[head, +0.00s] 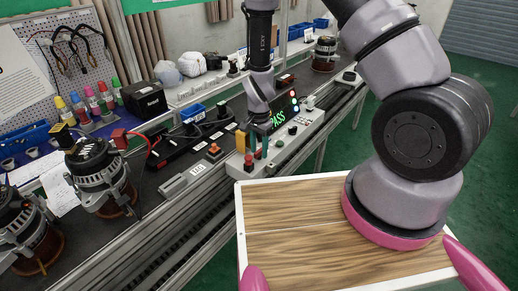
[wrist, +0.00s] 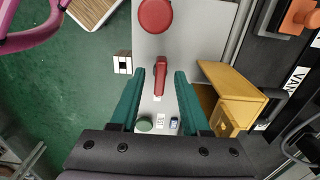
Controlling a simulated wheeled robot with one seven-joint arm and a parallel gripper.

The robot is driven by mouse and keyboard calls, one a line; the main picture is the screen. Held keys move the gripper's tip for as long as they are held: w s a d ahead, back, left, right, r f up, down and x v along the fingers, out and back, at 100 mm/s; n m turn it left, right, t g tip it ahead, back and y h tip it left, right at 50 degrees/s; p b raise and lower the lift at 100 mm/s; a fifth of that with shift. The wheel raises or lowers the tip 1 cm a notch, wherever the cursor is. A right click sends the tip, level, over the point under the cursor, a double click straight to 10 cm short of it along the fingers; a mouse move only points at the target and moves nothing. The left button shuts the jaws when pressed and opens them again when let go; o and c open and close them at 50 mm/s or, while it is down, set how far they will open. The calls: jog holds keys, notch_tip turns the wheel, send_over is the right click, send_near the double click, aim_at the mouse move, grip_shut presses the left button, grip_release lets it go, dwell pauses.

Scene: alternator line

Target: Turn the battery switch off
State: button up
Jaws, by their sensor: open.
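A red lever-like handle (wrist: 160,78), which looks like the battery switch, stands on a pale control panel (wrist: 185,40) in the wrist view. My gripper (wrist: 160,73) has its two teal fingers open, one on each side of the red handle, with a gap showing on both sides. In the head view my gripper (head: 258,146) points down at the panel (head: 233,170), and the handle cannot be made out clearly there.
A round red button (wrist: 155,15) lies beyond the handle, a green button (wrist: 144,124) between my fingers nearer the palm. A yellow box (wrist: 232,90) stands close right of the fingers. A PASS display (head: 277,119) and alternators (head: 98,175) are on the bench.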

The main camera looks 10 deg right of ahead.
grip_shut()
jog(key=shift+n, duration=0.4)
jog(key=n, duration=0.3)
jog(key=shift+n, duration=0.4)
jog(key=n, duration=1.3)
jog(key=shift+n, duration=0.3)
